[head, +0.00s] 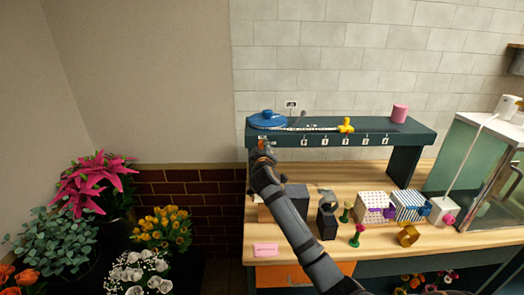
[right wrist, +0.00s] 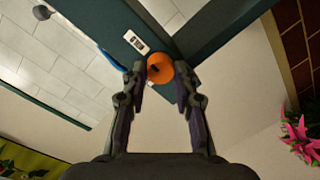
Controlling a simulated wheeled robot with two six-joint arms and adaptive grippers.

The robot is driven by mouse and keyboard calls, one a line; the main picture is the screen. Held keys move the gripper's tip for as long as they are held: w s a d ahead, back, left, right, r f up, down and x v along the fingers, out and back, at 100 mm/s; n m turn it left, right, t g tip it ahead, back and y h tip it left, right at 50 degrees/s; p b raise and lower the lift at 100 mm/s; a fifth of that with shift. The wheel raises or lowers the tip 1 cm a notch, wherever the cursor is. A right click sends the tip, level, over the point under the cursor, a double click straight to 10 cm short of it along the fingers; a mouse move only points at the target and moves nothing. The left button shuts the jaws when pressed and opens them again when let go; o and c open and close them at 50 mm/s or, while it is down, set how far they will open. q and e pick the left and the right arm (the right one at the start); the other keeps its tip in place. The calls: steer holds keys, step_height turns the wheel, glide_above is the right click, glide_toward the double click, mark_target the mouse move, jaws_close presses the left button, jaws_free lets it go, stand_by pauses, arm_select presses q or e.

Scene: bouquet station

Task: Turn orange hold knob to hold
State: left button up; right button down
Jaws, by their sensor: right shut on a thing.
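The orange hold knob (right wrist: 159,68) sits on the dark green shelf front, and a white label (right wrist: 137,41) is beside it. A short dark mark shows on the knob's face. In the head view the knob (head: 262,142) is a small orange patch at the shelf's left end, mostly hidden by my right gripper (head: 261,153). In the right wrist view, my right gripper (right wrist: 160,82) has its fingertips on either side of the knob and is shut on it. My left gripper is not in view.
The shelf (head: 420,136) carries a blue disc (head: 267,118), a yellow piece (head: 346,126) and a pink cylinder (head: 400,113). Below, the wooden bench (head: 300,175) holds dotted and striped boxes, ribbon spools and a dark block. Flower buckets stand at left; a glass case at right.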

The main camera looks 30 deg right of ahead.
steer(key=shift+f, duration=0.15)
stand_by(0.3)
steer(key=c, duration=1)
jaws_free()
steer(key=shift+c, duration=0.2)
steer(key=v, duration=1.2)
